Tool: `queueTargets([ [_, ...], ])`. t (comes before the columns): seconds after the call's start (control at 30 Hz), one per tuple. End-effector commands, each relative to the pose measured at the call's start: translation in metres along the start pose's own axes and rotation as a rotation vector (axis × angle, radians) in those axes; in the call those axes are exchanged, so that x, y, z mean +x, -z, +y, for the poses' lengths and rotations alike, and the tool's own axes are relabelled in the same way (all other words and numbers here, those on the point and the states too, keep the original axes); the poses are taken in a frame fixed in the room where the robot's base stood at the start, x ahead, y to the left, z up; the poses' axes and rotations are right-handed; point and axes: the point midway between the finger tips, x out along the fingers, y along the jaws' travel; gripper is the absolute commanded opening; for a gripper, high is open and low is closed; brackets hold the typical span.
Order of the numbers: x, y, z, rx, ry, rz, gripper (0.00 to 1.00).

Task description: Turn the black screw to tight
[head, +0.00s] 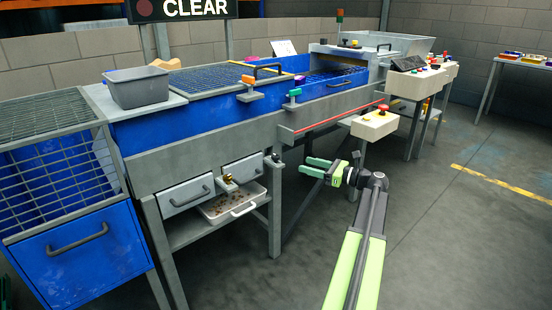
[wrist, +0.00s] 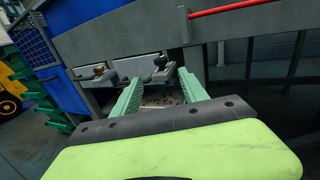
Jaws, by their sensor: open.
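The black screw (head: 275,158) is a small dark knob at the right end of the drawer front, by the machine's leg. In the wrist view the black screw (wrist: 161,61) stands just beyond and between the fingertips. My gripper (head: 308,166) is open, with green fingers pointing at the machine, right of the screw in the head view. In the wrist view my gripper (wrist: 159,78) has nothing between its fingers. A gap appears to remain between the fingers and the screw. How tight the screw is cannot be told.
A brass fitting (head: 228,182) sits left of the screw, above a white tray (head: 214,216) with brown bits. Two grey drawers with handles flank it. A red-edged rail (head: 335,118) runs above right. A control box with a red button (head: 375,124) stands behind my arm. The floor to the right is clear.

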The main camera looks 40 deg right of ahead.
Motion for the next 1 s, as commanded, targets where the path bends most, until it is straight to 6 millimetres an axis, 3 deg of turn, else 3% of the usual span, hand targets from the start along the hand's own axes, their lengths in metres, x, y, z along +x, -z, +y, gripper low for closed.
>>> queueTargets([
  [0.3, 0.08, 0.0, -0.002, -0.001, 0.001, 0.001, 0.51],
  [0.5, 0.12, 0.001, -0.003, -0.002, 0.002, 0.001, 0.51],
  [0.7, 0.138, 0.001, -0.003, -0.002, 0.004, 0.001, 0.51],
  [0.97, 0.138, 0.001, -0.003, -0.002, 0.005, 0.001, 0.51],
  [1.0, 0.138, 0.001, -0.003, -0.002, 0.005, 0.001, 0.47],
])
